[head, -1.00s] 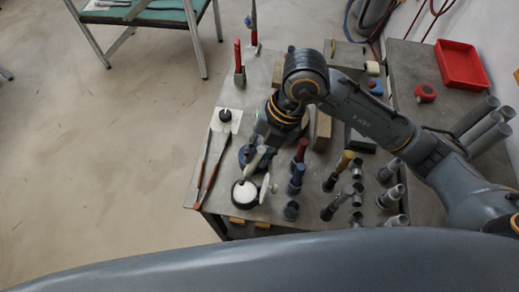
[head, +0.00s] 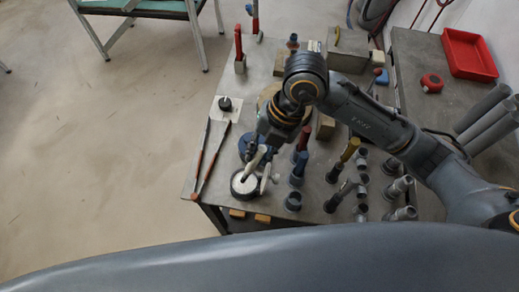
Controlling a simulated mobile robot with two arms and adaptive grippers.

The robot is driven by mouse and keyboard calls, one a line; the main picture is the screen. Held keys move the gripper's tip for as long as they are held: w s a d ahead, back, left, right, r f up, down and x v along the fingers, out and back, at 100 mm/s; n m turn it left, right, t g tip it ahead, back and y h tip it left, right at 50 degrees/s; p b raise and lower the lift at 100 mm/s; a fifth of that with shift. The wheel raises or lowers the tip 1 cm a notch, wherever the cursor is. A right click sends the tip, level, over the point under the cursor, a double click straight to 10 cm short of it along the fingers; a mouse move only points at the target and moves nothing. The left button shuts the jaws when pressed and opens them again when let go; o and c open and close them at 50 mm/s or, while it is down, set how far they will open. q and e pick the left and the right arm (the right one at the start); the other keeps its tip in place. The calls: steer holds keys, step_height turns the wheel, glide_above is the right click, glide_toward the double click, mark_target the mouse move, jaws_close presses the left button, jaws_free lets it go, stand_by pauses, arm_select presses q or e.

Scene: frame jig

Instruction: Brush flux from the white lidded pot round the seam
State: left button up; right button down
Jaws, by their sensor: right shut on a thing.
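A round pot (head: 239,187) with a dark rim and a white inside stands near the table's front left edge. A pale round piece (head: 264,186), perhaps its lid, sits at its right side. My right gripper (head: 262,152) is above and behind the pot, shut on a pale-handled tool (head: 256,160), likely the brush. The tool slants down to the left, its lower end over or in the pot; contact cannot be told. A blue round piece (head: 244,146) is partly hidden behind the gripper. The seam cannot be made out. My left gripper is out of view.
Several upright tools and grey cups crowd the grey table (head: 222,190) right of the pot. A red tray (head: 468,55) is on the right bench. Open floor lies to the left.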

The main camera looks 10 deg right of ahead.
steer(key=shift+f, duration=0.1)
stand_by(0.3)
steer(key=shift+s+f+b, duration=0.1)
steer(key=shift+f+b, duration=0.5)
stand_by(1.3)
steer(key=shift+r+p, duration=2.7)
steer(key=shift+r, duration=0.9)
